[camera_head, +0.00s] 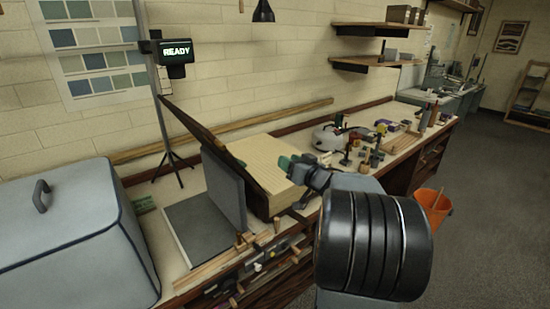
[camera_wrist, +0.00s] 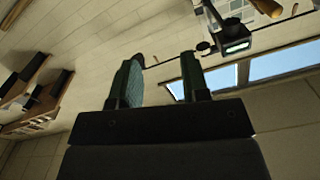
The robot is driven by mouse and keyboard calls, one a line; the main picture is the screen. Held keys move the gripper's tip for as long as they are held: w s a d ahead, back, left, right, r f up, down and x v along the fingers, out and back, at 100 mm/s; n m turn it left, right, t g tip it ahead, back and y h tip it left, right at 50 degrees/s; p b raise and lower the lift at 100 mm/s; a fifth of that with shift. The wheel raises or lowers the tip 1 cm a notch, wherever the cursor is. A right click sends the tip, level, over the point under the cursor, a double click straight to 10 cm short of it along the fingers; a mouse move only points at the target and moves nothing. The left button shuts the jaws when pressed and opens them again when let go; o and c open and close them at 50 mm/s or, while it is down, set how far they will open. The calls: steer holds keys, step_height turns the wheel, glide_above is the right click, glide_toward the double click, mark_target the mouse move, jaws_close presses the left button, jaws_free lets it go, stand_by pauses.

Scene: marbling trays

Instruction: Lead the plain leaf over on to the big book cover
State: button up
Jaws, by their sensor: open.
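A grey panel (camera_head: 226,187) stands nearly upright at the edge of a flat grey board (camera_head: 203,226) on the bench. Right behind it is a thick cream block (camera_head: 266,161) with a dark brown board (camera_head: 205,135) tilted up along its left side. I cannot tell for sure which of these is the plain leaf and which the big book cover. My gripper (camera_head: 296,165) is by the block's right side in the head view, apart from the grey panel. In the wrist view my gripper (camera_wrist: 163,77) is open, with nothing between its two green fingers.
A large grey case (camera_head: 75,240) stands at the left. A stand with a READY display (camera_head: 177,52) rises behind the boards; the display also shows in the wrist view (camera_wrist: 237,45). Small bottles and tools crowd the bench to the right. An orange bucket (camera_head: 433,203) is on the floor.

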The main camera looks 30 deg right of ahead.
stand_by(0.3)
steer(key=s+d+f+m+g+h, duration=0.2)
steer(key=d+f+g+h, duration=0.25)
steer(key=d+h, duration=0.25)
steer(key=s+a+f+m+g+h, duration=0.2)
steer(key=s+f+g, duration=0.3)
steer(key=s, duration=0.1)
steer(key=s+a+n+g+y, duration=0.2)
steer(key=s+a, duration=0.3)
steer(key=a, duration=0.9)
steer(key=s+a+n+g+y, duration=0.2)
steer(key=s+a+y, duration=0.3)
steer(key=a, duration=0.9)
steer(key=shift+n, duration=0.9)
